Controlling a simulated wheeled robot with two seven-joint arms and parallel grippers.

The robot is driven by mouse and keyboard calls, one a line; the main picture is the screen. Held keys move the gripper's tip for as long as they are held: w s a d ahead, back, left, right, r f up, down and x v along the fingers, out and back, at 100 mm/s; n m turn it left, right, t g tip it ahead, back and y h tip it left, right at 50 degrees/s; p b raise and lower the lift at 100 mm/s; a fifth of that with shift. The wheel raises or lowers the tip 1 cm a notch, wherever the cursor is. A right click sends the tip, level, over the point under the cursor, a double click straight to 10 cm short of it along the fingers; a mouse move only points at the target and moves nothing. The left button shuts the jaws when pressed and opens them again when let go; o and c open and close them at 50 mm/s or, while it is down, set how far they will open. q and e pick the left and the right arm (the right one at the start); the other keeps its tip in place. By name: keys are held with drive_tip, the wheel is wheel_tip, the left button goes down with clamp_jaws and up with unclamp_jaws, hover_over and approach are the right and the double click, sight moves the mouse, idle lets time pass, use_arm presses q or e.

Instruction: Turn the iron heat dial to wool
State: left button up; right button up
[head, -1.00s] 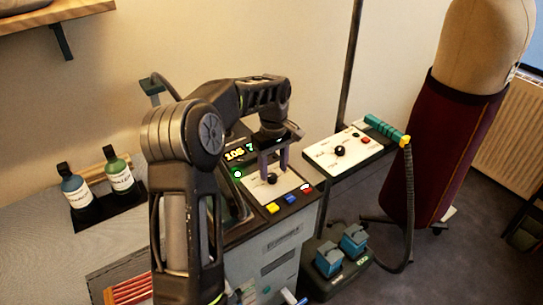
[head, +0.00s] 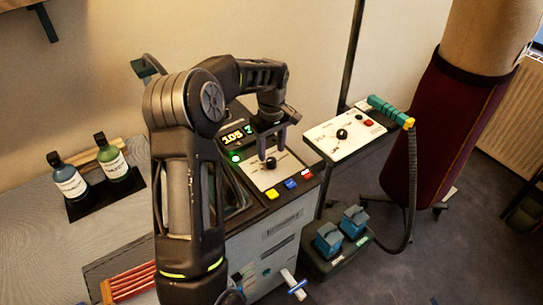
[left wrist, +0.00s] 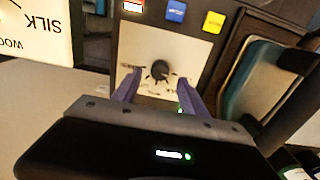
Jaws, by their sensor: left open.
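A black dial (head: 271,163) stands on a pale panel (head: 285,178) on top of the grey machine. In the left wrist view the dial (left wrist: 160,72) shows with short marks around it; its labels are too small to read. My left gripper (head: 272,154) comes down over this panel, open. In the left wrist view its two purple fingers (left wrist: 160,84) are on either side of the dial with gaps, not closed on it. I cannot tell their exact height above the panel. My right gripper is not in view.
Yellow (head: 272,194), blue and red buttons line the panel's front edge. A lit display (head: 232,138) is behind. A second white panel (head: 325,147) with a dial is at right; a label with SILK (left wrist: 38,25) shows upside down. Bottles (head: 68,180) stand left.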

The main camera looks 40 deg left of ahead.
sight(271, 160)
use_arm(q)
drive_tip(key=shift+f+p, duration=0.3)
drive_tip(key=shift+f, duration=1.7)
clamp_jaws()
